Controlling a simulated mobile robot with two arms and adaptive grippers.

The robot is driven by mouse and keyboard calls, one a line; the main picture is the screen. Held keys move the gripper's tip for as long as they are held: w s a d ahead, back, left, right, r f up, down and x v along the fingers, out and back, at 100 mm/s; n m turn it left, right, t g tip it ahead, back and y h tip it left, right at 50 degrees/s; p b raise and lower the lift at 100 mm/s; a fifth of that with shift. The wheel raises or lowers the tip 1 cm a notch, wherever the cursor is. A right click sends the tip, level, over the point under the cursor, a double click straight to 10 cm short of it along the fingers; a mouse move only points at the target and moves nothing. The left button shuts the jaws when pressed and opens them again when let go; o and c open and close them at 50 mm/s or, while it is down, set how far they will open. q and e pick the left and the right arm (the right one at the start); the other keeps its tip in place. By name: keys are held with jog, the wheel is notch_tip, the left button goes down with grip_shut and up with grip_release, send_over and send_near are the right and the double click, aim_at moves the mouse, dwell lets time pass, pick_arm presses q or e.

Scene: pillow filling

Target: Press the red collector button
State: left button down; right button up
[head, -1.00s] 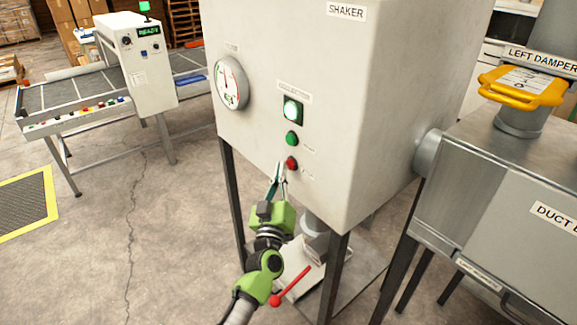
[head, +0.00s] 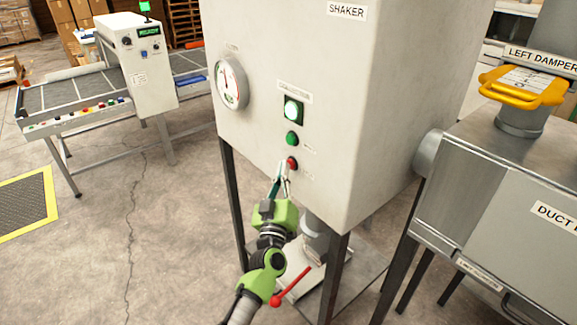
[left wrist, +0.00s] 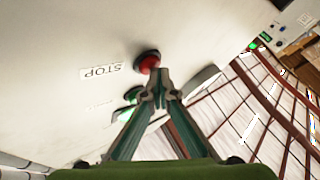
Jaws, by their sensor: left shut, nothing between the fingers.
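The red collector button (head: 292,163) sits on the front of the white shaker cabinet (head: 310,110), below a green button (head: 292,138) and a lit green lamp (head: 292,110). In the left wrist view the red button (left wrist: 147,61) is beside a label reading STOP (left wrist: 101,71). My left gripper (head: 282,166) is shut and empty, with its fingertips at the red button. In the left wrist view the fingertips of the left gripper (left wrist: 160,75) overlap the button's lower edge; I cannot tell whether they touch it. My right gripper is not in view.
A round gauge (head: 231,84) is on the cabinet's left part. A red-knobbed lever (head: 290,287) is beneath the cabinet, near my left arm. A duct box (head: 510,190) with a yellow damper handle (head: 522,86) stands at right. A conveyor (head: 70,98) stands at left.

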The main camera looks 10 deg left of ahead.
pick_arm(q)
jog(key=shift+w+d, duration=0.1)
dwell(0.5)
jog(key=shift+s+a+p, duration=0.4)
jog(key=shift+s+a, duration=0.15)
jog(key=shift+s, duration=0.2)
jog(key=s+a+p, duration=0.1)
jog(key=s, duration=0.1)
jog(key=s+a+p, duration=0.1)
jog(key=s+a, duration=0.1)
dwell(0.7)
